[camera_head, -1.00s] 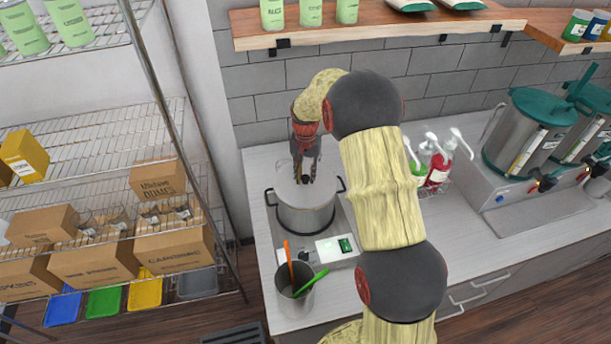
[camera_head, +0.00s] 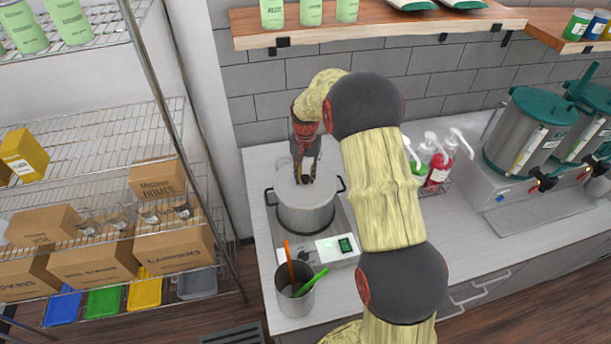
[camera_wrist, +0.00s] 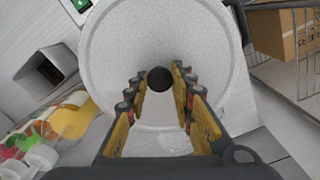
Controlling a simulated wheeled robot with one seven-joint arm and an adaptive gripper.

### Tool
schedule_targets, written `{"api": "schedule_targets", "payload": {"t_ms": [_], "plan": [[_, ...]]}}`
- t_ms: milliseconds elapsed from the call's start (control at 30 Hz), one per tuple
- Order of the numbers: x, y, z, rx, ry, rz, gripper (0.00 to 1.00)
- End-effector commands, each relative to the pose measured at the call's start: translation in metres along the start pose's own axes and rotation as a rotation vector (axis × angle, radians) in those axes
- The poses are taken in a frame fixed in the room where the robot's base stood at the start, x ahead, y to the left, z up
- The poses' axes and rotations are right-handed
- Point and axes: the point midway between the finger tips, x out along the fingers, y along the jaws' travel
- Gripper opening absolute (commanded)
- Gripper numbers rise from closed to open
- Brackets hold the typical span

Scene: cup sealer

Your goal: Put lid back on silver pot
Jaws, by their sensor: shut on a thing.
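The silver pot (camera_head: 305,217) stands on a small hot plate (camera_head: 337,247) on the counter, with a dark handle on each side. Its pale grey lid (camera_head: 288,192) lies over the pot's mouth and looks about level. I cannot tell whether the lid rests fully on the rim or is slightly above it. My gripper (camera_head: 305,178) points down over the lid's centre. In the wrist view, the lid (camera_wrist: 115,45) fills the middle, and its black knob (camera_wrist: 160,80) sits between the fingertips of my gripper (camera_wrist: 159,78), which is shut on the knob.
A metal cup (camera_head: 294,296) with orange and green utensils stands in front of the hot plate. Pump bottles (camera_head: 438,170) stand to the right, with large dispensers (camera_head: 530,130) beyond. A wire rack (camera_head: 90,130) with boxes stands to the left. A wooden shelf (camera_head: 380,27) hangs above.

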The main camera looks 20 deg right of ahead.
Motion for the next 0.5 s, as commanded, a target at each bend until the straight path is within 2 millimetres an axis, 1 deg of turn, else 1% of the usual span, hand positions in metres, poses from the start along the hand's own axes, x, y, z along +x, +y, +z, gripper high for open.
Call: {"api": "schedule_targets", "payload": {"t_ms": [133, 167, 500], "plan": [[-0.0005, -0.0002, -0.0002, 0.000, 0.001, 0.000, 0.00], [-0.0005, -0.0002, -0.0002, 0.000, 0.001, 0.000, 0.26], [-0.0002, 0.0000, -0.0001, 0.000, 0.000, 0.000, 0.45]]}}
